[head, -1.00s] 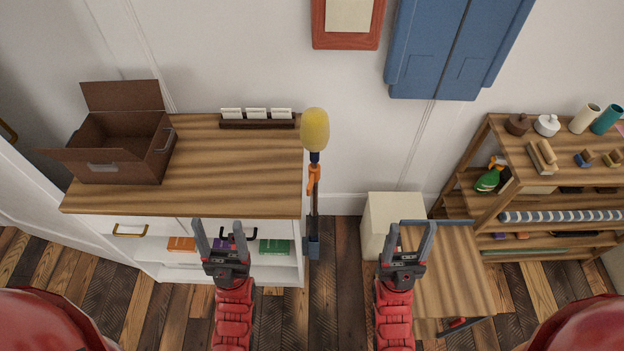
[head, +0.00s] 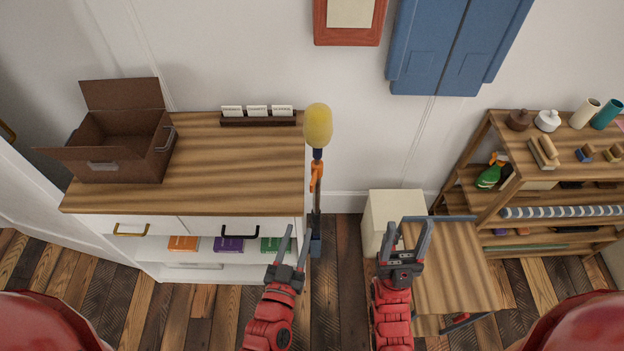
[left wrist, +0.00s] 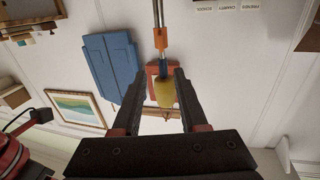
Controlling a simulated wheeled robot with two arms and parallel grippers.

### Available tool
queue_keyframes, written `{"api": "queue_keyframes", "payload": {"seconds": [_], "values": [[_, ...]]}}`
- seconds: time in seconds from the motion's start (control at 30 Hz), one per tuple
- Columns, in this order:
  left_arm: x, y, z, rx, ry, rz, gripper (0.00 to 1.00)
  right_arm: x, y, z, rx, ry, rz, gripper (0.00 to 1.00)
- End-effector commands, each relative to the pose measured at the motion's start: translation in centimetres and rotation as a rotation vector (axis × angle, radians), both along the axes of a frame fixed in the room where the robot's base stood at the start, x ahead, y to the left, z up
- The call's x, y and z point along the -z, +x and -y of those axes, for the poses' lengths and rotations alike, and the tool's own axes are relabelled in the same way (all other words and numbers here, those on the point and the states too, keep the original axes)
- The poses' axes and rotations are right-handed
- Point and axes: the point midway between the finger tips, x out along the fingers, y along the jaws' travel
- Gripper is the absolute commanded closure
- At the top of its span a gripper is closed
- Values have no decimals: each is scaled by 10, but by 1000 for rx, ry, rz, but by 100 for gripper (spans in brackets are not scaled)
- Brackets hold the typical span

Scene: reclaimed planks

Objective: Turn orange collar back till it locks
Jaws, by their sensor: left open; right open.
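The orange collar (head: 316,173) sits on an upright pole beside the right edge of the wood-topped cabinet. Above it is a dark sleeve and a yellow rounded head (head: 318,125). The collar also shows in the left wrist view (left wrist: 161,38), with the yellow head (left wrist: 165,93) between the fingers in the picture; they look apart from it. My left gripper (head: 298,245) is open and empty, below and just left of the pole in the head view. My right gripper (head: 408,240) is open and empty, to the right, in front of the small wooden table.
The cabinet top (head: 230,170) holds an open brown box (head: 120,145) and a card rack (head: 258,119). A cream box (head: 395,205) and small table (head: 450,260) stand right of the pole. A crowded shelf (head: 500,190) is farther right. Bare floor shows between.

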Motion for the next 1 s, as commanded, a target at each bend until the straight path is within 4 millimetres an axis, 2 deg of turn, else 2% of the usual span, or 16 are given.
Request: {"api": "queue_keyframes", "payload": {"seconds": [0.17,0.7,1.0], "values": [[-7,32,5,-7,-2,10,57,-9,0,0,0,0,0,40],[-5,134,30,-5,1,5,57,-41,0,0,0,0,0,40],[-3,159,36,-4,1,6,57,-47,0,0,0,0,0,40]]}}
